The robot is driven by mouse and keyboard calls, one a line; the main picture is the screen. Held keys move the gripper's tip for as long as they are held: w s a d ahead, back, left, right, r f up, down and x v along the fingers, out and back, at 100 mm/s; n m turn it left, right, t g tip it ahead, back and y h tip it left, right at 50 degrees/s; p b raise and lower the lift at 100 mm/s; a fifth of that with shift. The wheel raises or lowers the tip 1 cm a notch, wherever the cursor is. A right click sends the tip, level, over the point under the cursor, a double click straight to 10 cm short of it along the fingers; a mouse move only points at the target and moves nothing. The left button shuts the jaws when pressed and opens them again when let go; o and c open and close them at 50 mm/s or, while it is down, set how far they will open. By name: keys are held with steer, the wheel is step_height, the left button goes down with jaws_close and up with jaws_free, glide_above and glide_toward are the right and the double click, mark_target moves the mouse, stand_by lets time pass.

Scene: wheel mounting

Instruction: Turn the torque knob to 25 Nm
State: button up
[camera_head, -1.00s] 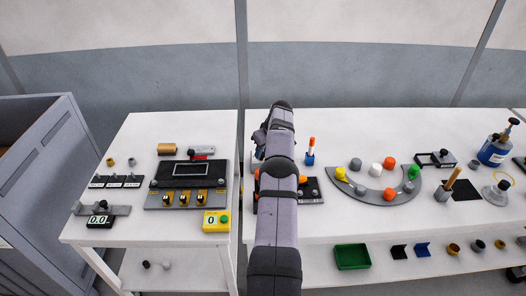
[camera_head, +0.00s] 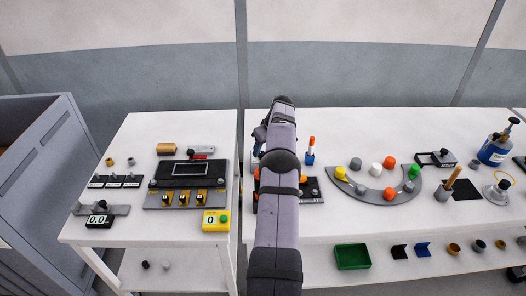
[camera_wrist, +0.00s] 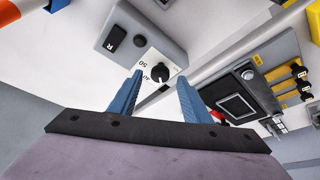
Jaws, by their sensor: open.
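A small black knob (camera_wrist: 158,73) sits on a light grey box (camera_wrist: 128,38) in the wrist view. The printed numbers 40 and 50 show beside it. The direction it points is too small to read surely. My gripper (camera_wrist: 160,77) is open and empty, its two blue fingers on either side of the knob in the picture. I cannot tell whether they reach down around it or touch it. In the head view my arm hides the knob and most of its box.
A console with a dark screen (camera_head: 191,169) stands on the left table, beside a yellow unit (camera_head: 215,221) reading 0. A gap separates the two tables. An orange-topped blue item (camera_head: 311,151) and a grey curved holder (camera_head: 379,194) stand right of my arm.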

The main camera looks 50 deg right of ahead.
steer(key=shift+b+v, duration=0.75)
steer(key=shift+v, duration=2.05)
steer(key=a+r+n+g+y+p, duration=0.1)
steer(key=a+r, duration=0.1)
steer(key=a, duration=1.2)
steer(key=a+r+g+p, duration=0.1)
steer(key=a+r, duration=0.1)
steer(key=a, duration=1.3)
steer(key=s+a+f+n+g+p, duration=0.1)
steer(key=s+a+f+g, duration=0.15)
steer(key=s+a, duration=1.8)
step_height(320, 180, down, 12)
steer(key=s+d+b, duration=0.1)
steer(key=b, duration=1)
steer(key=shift+s, duration=0.4)
steer(key=shift+d+f, duration=0.1)
steer(key=shift+f, duration=0.05)
